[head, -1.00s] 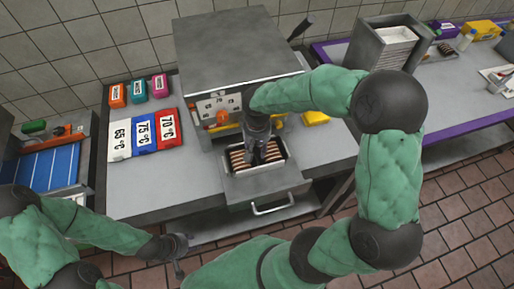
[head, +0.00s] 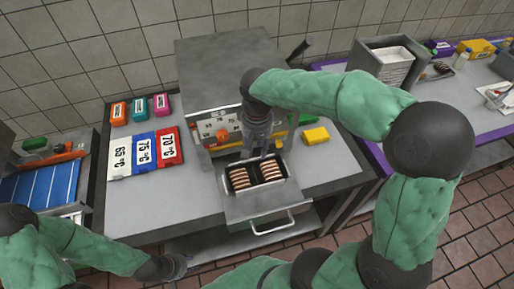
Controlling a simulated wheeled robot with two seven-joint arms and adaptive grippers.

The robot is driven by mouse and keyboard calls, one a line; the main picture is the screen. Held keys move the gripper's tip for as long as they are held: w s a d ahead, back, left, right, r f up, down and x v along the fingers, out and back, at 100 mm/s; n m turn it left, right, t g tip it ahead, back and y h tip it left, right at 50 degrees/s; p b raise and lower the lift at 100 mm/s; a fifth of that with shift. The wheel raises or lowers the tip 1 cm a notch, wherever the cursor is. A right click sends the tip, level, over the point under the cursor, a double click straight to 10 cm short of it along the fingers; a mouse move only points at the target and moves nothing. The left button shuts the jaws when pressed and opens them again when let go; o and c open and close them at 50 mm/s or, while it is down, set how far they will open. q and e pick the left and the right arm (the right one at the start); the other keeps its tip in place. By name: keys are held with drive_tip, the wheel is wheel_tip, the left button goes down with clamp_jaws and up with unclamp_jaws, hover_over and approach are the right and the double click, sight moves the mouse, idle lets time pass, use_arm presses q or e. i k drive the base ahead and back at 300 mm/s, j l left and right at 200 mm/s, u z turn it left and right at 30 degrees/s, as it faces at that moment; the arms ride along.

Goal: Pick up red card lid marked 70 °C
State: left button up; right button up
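The red card lid marked 70 °C (head: 169,146) lies flat on the grey counter, at the right end of a row of cards. Beside it lie the blue card marked 75 °C (head: 144,150) and the white card marked 65 °C (head: 120,157). My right gripper (head: 262,154) hangs over the back edge of the open drawer, in front of the machine; its fingers are small and I cannot tell their opening. My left gripper (head: 182,266) is low at the front, below the counter edge, away from the cards; its fingers are partly hidden.
The open drawer (head: 262,208) holds two rows of brown-and-cream sandwiches (head: 239,178). The machine (head: 225,75) stands behind it. Orange, teal and pink boxes (head: 161,104) stand behind the cards. A yellow block (head: 316,135) lies right of the machine. Counter in front of the cards is clear.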

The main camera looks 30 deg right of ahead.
sight(169, 153)
drive_tip(key=k, duration=1)
